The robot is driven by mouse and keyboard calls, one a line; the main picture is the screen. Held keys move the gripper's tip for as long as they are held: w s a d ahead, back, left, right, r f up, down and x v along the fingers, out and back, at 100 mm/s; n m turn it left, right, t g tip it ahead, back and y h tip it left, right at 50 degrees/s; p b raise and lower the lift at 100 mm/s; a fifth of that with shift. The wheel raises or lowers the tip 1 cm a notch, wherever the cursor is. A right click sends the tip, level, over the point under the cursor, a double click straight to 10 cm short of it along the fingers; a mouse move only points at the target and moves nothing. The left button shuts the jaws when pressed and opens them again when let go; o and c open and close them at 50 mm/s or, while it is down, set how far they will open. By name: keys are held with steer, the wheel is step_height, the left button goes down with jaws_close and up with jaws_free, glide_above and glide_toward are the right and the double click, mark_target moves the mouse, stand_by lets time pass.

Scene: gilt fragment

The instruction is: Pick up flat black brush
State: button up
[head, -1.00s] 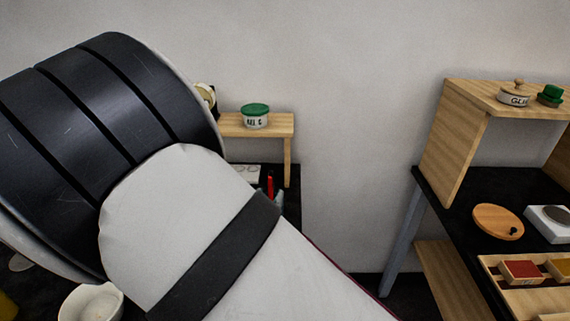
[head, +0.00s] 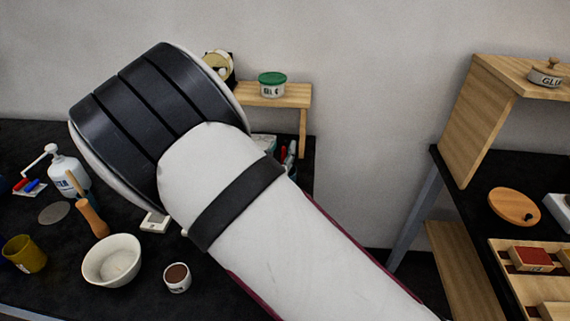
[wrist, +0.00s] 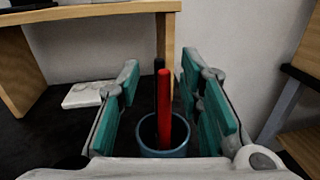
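In the wrist view a blue-grey cup (wrist: 164,138) stands on the dark table. It holds a red handle (wrist: 164,100) and, behind it, a black handle (wrist: 160,66). The black one looks like the flat black brush, but its brush end does not show and the red handle partly covers it. My gripper (wrist: 160,76) is open, its teal-padded fingers on either side of the handles with gaps between. In the head view my arm hides the gripper and most of the cup.
A wooden shelf (head: 285,95) with a green-lidded jar (head: 272,86) stands close behind the cup. A white box (wrist: 90,94) lies left of it. A white bowl (head: 111,262), a small brown-filled cup (head: 177,277) and bottles occupy the left table. A gap separates the right-hand bench.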

mark_target(285, 142)
steer(key=w, duration=0.4)
steer(key=shift+d, duration=0.35)
steer(key=shift+c, duration=0.6)
jaws_close()
steer(key=shift+r, duration=0.1)
